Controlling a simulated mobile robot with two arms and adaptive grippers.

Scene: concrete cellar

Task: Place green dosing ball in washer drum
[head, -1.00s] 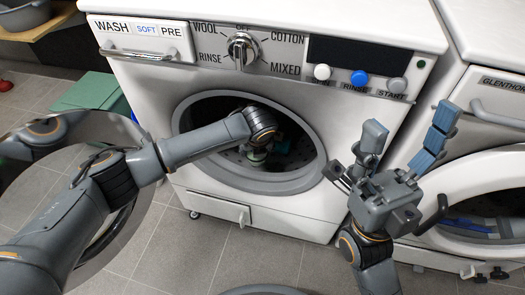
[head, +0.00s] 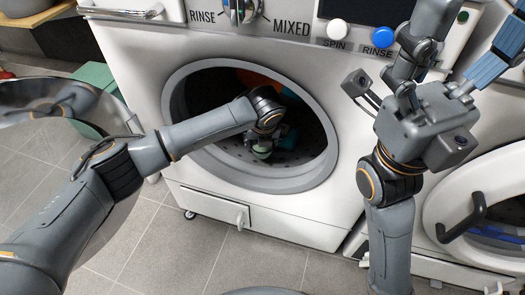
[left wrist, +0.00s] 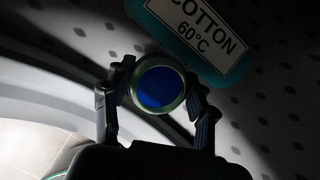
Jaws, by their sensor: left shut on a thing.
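The washer drum (head: 300,150) shows through the round open door ring in the head view, and its perforated wall fills the left wrist view (left wrist: 262,100). My left gripper (head: 264,146) is inside the drum opening, shut on the green dosing ball (head: 261,154). In the left wrist view the ball (left wrist: 158,85) shows a green rim around a dark blue middle, between the two fingers. My right gripper (head: 468,48) is outside, in front of the washer's right side, with its fingers spread and empty.
A teal-edged label (left wrist: 198,30) reading COTTON 60°C lies against the drum wall. Orange cloth (head: 258,80) shows deep in the drum. Tiled floor is clear in front.

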